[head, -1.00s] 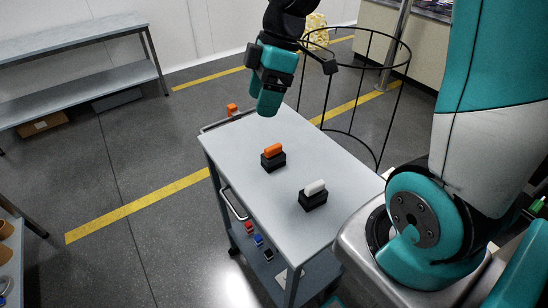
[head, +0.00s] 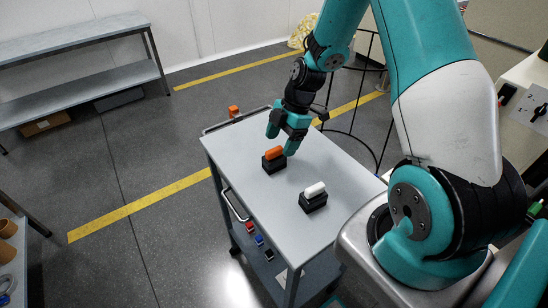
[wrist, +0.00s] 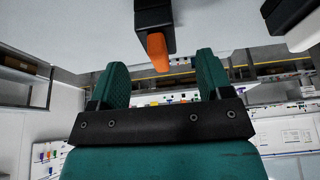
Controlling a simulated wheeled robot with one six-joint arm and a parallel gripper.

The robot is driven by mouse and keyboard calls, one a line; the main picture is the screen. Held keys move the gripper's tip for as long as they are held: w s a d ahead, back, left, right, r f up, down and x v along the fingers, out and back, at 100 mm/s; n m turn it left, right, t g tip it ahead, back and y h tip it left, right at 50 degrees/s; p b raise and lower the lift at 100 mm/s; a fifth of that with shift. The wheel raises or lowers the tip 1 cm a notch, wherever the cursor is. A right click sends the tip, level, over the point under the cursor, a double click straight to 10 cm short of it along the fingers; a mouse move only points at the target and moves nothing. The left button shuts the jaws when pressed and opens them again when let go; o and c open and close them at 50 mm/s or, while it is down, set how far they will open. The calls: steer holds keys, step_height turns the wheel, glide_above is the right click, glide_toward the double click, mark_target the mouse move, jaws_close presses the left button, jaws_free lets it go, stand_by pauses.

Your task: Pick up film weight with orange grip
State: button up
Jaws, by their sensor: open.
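The film weight with orange grip (head: 274,163) stands upright on the grey cart top (head: 232,148), a black block with an orange bar on top. In the wrist view its orange grip (wrist: 157,50) shows beyond my fingertips, between their lines. My gripper (head: 282,142) is open and empty, close above and behind the weight in the head view, and does not appear to touch it. The two teal fingers also show in the wrist view (wrist: 161,82), spread apart. A film weight with white grip (head: 313,197) stands nearer on the cart; it shows in the wrist view (wrist: 300,32).
A small orange object (head: 233,112) is at the cart's far end. A black wire hoop frame (head: 364,140) stands right of the cart. Several small coloured items (head: 259,240) lie on the lower shelf. The cart's left side is clear.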

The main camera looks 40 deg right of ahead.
mark_target(274, 157)
steer(key=shift+p+x, duration=0.95)
steer(key=shift+x, duration=1.95)
steer(key=shift+d, duration=0.1)
steer(key=c, duration=1.3)
